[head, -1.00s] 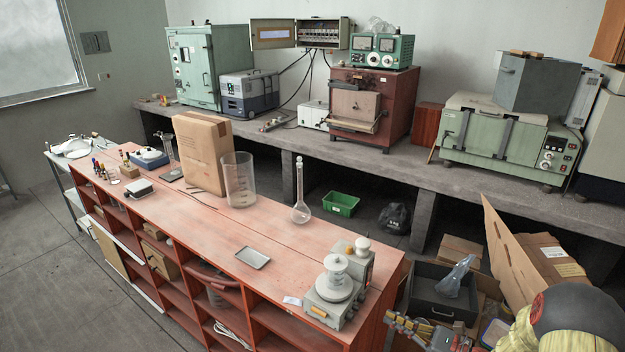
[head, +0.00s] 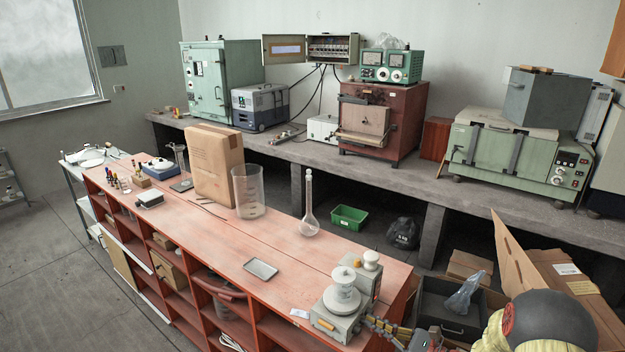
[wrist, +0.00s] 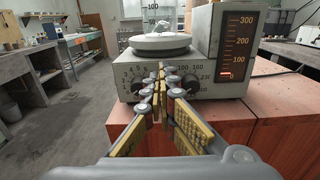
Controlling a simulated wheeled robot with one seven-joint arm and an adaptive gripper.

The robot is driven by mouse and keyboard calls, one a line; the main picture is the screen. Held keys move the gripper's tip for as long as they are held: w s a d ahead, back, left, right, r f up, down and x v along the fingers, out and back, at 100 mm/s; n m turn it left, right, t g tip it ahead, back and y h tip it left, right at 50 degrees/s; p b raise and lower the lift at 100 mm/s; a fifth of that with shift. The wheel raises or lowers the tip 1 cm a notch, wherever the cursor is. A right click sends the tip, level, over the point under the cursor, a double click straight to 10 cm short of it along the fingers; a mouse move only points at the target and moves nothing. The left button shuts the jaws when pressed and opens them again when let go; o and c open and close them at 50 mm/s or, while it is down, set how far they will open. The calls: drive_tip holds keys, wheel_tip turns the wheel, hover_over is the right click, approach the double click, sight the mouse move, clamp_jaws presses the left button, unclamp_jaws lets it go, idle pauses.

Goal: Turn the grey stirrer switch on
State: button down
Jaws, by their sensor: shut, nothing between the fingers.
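The grey stirrer (head: 338,325) stands on the near right end of the red bench, with a round white plate and a pale stacked piece on top. In the wrist view its front panel (wrist: 207,89) faces me, with dials marked by numbers. A tall scale panel (wrist: 238,45) is at its right, with a small red-orange patch (wrist: 225,73) low on it. I cannot tell whether this patch is the switch or a light. My gripper (wrist: 162,80) is shut and empty, its tips in front of the panel between the dials, hiding part of it. Contact is unclear.
A grey tray (head: 261,269), a round flask (head: 309,222), a glass beaker (head: 249,190) and a cardboard box (head: 215,165) stand farther along the bench. Open boxes and a dark crate (head: 445,310) lie on the floor to the right. The bench between tray and flask is clear.

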drive_tip(key=shift+a, duration=0.2)
idle(0.7)
drive_tip(key=shift+w+d+r, duration=0.1)
drive_tip(key=shift+w, duration=0.2)
drive_tip(key=shift+w+p, duration=0.1)
drive_tip(key=shift+p, duration=0.25)
drive_tip(key=shift+w, duration=0.35)
drive_tip(key=shift+w+d+f, duration=0.1)
drive_tip(key=shift+d+f, duration=0.1)
drive_tip(key=shift+f, duration=0.05)
drive_tip(key=shift+r, duration=0.1)
drive_tip(key=shift+d+r+p, duration=0.25)
drive_tip(key=shift+r+p, duration=0.05)
drive_tip(key=shift+p, duration=0.15)
drive_tip(key=shift+p+v, duration=0.4)
drive_tip(key=shift+v, duration=2.5)
